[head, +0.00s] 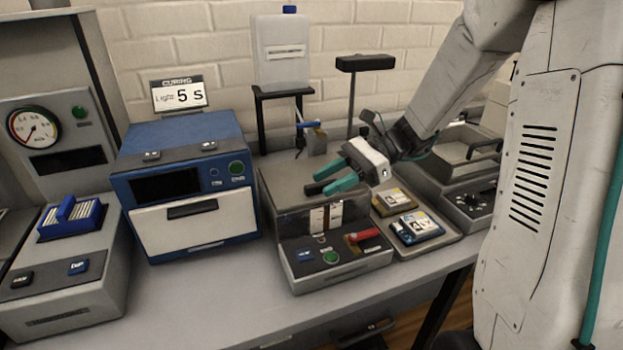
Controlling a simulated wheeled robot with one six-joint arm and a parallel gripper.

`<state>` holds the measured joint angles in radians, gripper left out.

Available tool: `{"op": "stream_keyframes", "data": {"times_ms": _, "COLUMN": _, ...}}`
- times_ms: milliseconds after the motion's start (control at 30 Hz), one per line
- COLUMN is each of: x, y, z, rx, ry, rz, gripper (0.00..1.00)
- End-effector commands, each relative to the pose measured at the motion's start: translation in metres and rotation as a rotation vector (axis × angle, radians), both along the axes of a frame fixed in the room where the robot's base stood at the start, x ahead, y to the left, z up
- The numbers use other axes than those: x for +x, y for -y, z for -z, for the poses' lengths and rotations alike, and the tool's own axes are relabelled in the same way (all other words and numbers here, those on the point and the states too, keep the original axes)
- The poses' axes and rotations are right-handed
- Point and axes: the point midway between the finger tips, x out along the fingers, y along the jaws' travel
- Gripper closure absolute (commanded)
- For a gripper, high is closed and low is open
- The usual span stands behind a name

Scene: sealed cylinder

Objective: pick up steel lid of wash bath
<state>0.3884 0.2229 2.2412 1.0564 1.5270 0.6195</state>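My gripper (334,178) has teal fingers and hangs over the grey steel-topped bench unit (285,182) in the middle. Its fingers are apart, and a short dark bar shows by their tips. I cannot tell if that bar is a handle on the unit's top or if the fingers touch it. At the right, partly behind my arm, is a grey unit with a black knob panel (470,200). It has a flat metal lid (450,147) with a dark handle (485,147). No label shows which unit is the wash bath.
A blue curing box (190,180) stands left of the middle unit. A tray (440,246) with two small labelled blocks lies to its right. Behind are a white jug (280,58) on a stand and a black-topped post (365,62). The front bench strip is clear.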

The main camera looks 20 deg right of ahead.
Motion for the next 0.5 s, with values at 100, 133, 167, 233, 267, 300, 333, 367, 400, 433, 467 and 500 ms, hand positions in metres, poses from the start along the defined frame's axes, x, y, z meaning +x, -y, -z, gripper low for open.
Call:
{"op": "stream_keyframes", "data": {"times_ms": 100, "x": -0.0006, "y": -0.0063, "z": 0.0024, "rx": 0.0, "ry": -0.001, "rz": -0.001, "gripper": 0.61}}
{"op": "stream_keyframes", "data": {"times_ms": 133, "x": -0.0006, "y": -0.0066, "z": 0.0026, "rx": 0.0, "ry": 0.0, "rz": -0.001, "gripper": 0.61}}
{"op": "stream_keyframes", "data": {"times_ms": 167, "x": -0.0005, "y": -0.0066, "z": 0.0026, "rx": 0.0, "ry": 0.0, "rz": -0.001, "gripper": 0.61}}
{"op": "stream_keyframes", "data": {"times_ms": 233, "x": -0.0005, "y": -0.0063, "z": 0.0025, "rx": 0.0, "ry": 0.0, "rz": 0.0, "gripper": 0.61}}
{"op": "stream_keyframes", "data": {"times_ms": 267, "x": -0.0004, "y": -0.0063, "z": 0.0025, "rx": -0.001, "ry": 0.0, "rz": 0.0, "gripper": 0.61}}
{"op": "stream_keyframes", "data": {"times_ms": 300, "x": -0.0004, "y": -0.0062, "z": 0.0025, "rx": -0.001, "ry": 0.0, "rz": 0.0, "gripper": 0.61}}
{"op": "stream_keyframes", "data": {"times_ms": 333, "x": -0.0004, "y": -0.0062, "z": 0.0025, "rx": -0.001, "ry": 0.0, "rz": 0.0, "gripper": 0.69}}
{"op": "stream_keyframes", "data": {"times_ms": 367, "x": -0.0004, "y": -0.0061, "z": 0.0024, "rx": -0.001, "ry": 0.0, "rz": 0.0, "gripper": 0.78}}
{"op": "stream_keyframes", "data": {"times_ms": 400, "x": -0.0004, "y": -0.0061, "z": 0.0024, "rx": -0.001, "ry": 0.0, "rz": 0.0, "gripper": 0.89}}
{"op": "stream_keyframes", "data": {"times_ms": 433, "x": -0.0004, "y": -0.0062, "z": 0.0024, "rx": -0.001, "ry": 0.0, "rz": 0.0, "gripper": 0.97}}
{"op": "stream_keyframes", "data": {"times_ms": 467, "x": -0.0004, "y": -0.0062, "z": 0.0024, "rx": -0.001, "ry": 0.0, "rz": 0.0, "gripper": 1.0}}
{"op": "stream_keyframes", "data": {"times_ms": 500, "x": -0.0004, "y": -0.0062, "z": 0.0024, "rx": -0.001, "ry": 0.0, "rz": 0.0, "gripper": 1.0}}
